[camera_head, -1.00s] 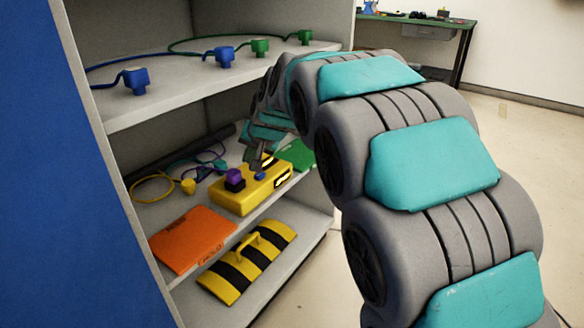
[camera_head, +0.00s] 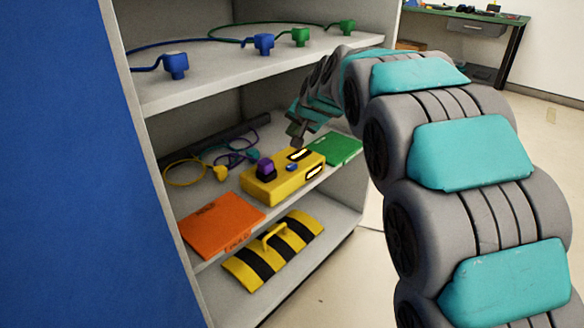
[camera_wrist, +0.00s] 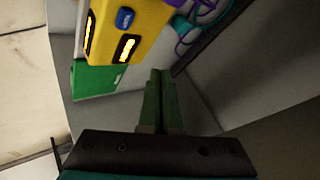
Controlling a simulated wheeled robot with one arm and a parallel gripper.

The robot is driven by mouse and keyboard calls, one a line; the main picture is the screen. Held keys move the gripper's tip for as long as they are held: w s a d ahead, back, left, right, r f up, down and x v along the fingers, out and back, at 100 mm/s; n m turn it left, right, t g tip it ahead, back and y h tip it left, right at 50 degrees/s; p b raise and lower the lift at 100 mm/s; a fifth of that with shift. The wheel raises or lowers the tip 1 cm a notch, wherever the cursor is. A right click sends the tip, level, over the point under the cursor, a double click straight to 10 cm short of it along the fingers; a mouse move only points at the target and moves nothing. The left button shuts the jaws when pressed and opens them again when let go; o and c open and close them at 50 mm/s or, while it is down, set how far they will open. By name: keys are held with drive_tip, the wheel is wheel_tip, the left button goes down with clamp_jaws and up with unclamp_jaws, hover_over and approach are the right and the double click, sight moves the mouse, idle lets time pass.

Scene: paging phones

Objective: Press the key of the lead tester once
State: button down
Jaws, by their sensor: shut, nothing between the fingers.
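The lead tester (camera_head: 262,190) is a yellow box on the middle shelf, with a small blue key (camera_head: 291,167) on top, a purple plug (camera_head: 266,168) and two lit windows. In the wrist view, the yellow box (camera_wrist: 153,27), its blue key (camera_wrist: 125,18) and both lit windows show at the upper left. My gripper (camera_head: 297,141) is shut and empty, held above the back of the tester and apart from the key. In the wrist view its closed fingers (camera_wrist: 161,75) point past the tester, to the right of the key.
An orange booklet (camera_head: 220,222) lies left of the tester and a green one (camera_head: 340,150) right of it. Thin cables lie behind. The upper shelf (camera_head: 215,80) with blue and green plugs overhangs. A yellow-black striped thing (camera_head: 272,250) lies below.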

sight(292, 168)
drive_tip(key=shift+f+b, duration=2.15)
drive_tip(key=shift+f, duration=1.8)
drive_tip(key=shift+f, duration=0.1)
drive_tip(key=shift+f, duration=0.3)
drive_tip(key=shift+f+b, duration=0.45)
drive_tip(key=shift+r, duration=0.1)
drive_tip(key=shift+r+p, duration=0.55)
drive_tip(key=shift+r, duration=0.25)
drive_tip(key=shift+r+p, duration=1.55)
drive_tip(key=shift+r, duration=0.95)
